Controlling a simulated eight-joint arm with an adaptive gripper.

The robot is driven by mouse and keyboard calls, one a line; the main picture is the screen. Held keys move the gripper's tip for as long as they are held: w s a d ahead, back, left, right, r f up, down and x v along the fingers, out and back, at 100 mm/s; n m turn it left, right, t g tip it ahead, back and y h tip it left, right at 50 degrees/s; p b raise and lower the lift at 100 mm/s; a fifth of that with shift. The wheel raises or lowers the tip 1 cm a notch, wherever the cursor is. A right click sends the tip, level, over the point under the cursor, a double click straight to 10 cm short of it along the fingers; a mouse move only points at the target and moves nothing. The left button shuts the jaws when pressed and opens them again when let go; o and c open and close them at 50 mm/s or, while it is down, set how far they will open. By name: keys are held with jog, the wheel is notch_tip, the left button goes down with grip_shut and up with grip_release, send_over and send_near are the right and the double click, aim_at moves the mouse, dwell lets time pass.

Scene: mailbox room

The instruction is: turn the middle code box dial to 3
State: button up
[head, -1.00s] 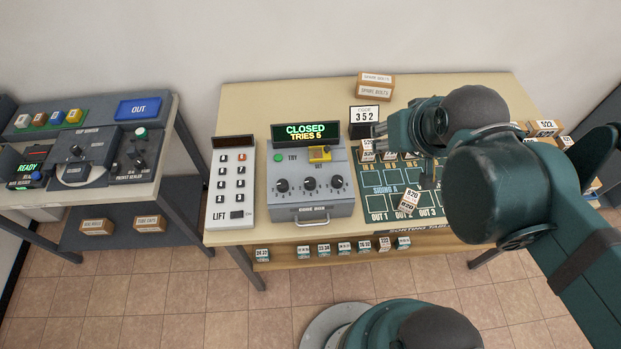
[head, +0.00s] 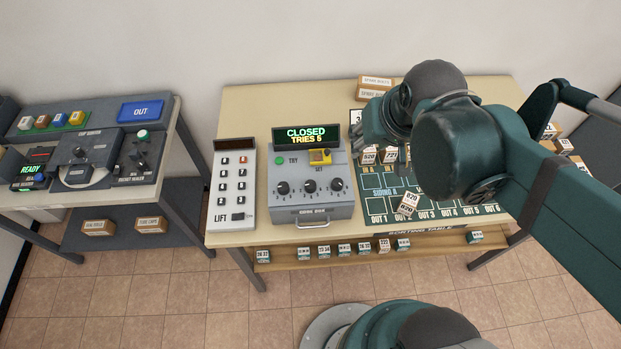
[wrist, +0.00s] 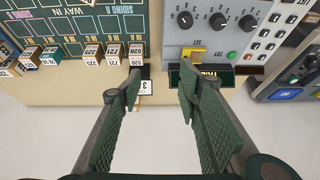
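The grey code box (head: 312,212) stands on the table left of my gripper, with its screen (head: 306,134) reading CLOSED, TRIES 5. Three black dials sit in a row on its face; the middle dial (head: 310,186) is uncovered. In the wrist view the code box appears turned round at the upper right, with the middle dial (wrist: 217,20) between its two neighbours. My gripper (wrist: 150,82) is open and empty, its fingers apart. In the head view my gripper (head: 372,128) is right of the box, above the table, partly hidden by my arm.
A keypad marked LIFT (head: 232,190) stands left of the code box. Small numbered blocks (head: 408,201) lie on the green sorting board (head: 378,200). The code card (wrist: 146,87) is mostly covered.

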aim_at(310, 184)
jog(key=a+f+g+p, duration=0.1)
jog(key=a+f, duration=0.1)
jog(key=a, duration=0.2)
jog(key=a+f+g+p, duration=0.1)
jog(key=a+f+g, duration=0.1)
jog(key=a, duration=0.3)
jog(key=a+f+g+p, duration=0.1)
jog(key=a+f+g, duration=0.1)
jog(key=a+f, duration=0.1)
jog(key=shift+w+a+f+h, duration=0.15)
jog(key=shift+a, duration=0.25)
jog(key=shift+w+a+f+h, duration=0.1)
jog(key=shift+a+h, duration=0.05)
jog(key=shift+a, duration=0.25)
jog(key=shift+f, duration=0.1)
jog(key=shift+f, duration=0.1)
jog(key=shift+f+b, duration=0.4)
jog(key=shift+f, duration=3.4)
jog(key=shift+c, duration=0.2)
jog(key=c, duration=0.9)
